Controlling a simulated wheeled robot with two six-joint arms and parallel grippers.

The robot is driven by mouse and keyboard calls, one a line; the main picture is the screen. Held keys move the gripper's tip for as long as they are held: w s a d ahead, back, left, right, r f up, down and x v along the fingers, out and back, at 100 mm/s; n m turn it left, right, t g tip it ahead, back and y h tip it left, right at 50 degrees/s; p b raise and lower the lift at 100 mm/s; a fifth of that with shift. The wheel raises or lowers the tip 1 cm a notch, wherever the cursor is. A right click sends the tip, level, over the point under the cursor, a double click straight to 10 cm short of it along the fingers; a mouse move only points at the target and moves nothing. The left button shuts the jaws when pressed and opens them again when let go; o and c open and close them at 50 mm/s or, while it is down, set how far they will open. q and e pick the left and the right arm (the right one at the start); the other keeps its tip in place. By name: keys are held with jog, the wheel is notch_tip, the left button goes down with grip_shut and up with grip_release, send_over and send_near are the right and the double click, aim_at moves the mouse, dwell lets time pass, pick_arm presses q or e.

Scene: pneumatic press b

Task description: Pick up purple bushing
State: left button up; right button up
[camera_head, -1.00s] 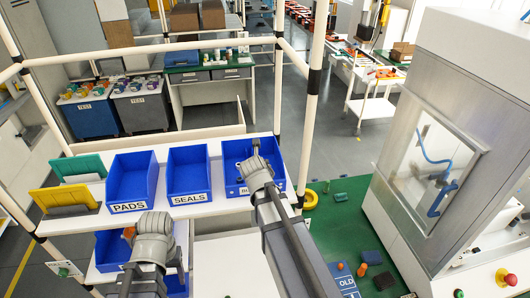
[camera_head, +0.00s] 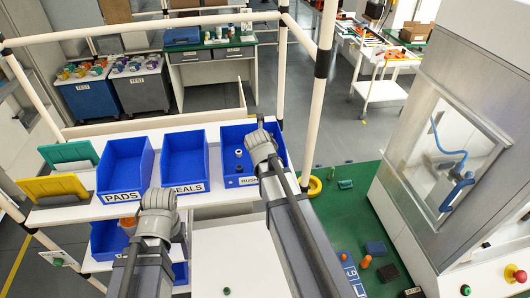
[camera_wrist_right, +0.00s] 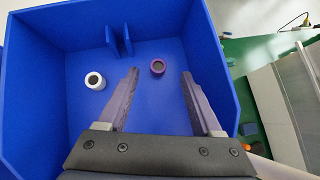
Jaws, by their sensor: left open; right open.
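The purple bushing (camera_wrist_right: 157,67) stands on the floor of a blue bin, with its dark hole facing up. In the right wrist view it lies between the fingertips of my right gripper (camera_wrist_right: 160,73), which is open and empty; I see no contact. A white bushing (camera_wrist_right: 95,80) stands to its left, outside the fingers. In the head view my right wrist reaches over the bushings bin (camera_head: 230,133), covering part of it. My left gripper (camera_head: 156,202) is over the lower shelf area, its fingers mostly hidden.
The pads bin (camera_head: 125,165) and seals bin (camera_head: 186,160) stand left of the bushings bin. Two thin blue upright pieces (camera_wrist_right: 118,40) rise at the bin's far wall. The bin walls surround my right fingers. A white post (camera_head: 317,110) stands right of the shelf.

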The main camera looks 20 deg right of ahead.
jog(key=shift+w+f+b, duration=0.2)
jog(key=shift+f+b, duration=0.2)
jog(key=shift+b, duration=0.1)
jog(key=b+x, duration=0.3)
jog(key=x, duration=0.1)
jog(key=shift+w+f, duration=0.15)
jog(key=shift+c, duration=0.3)
grip_shut()
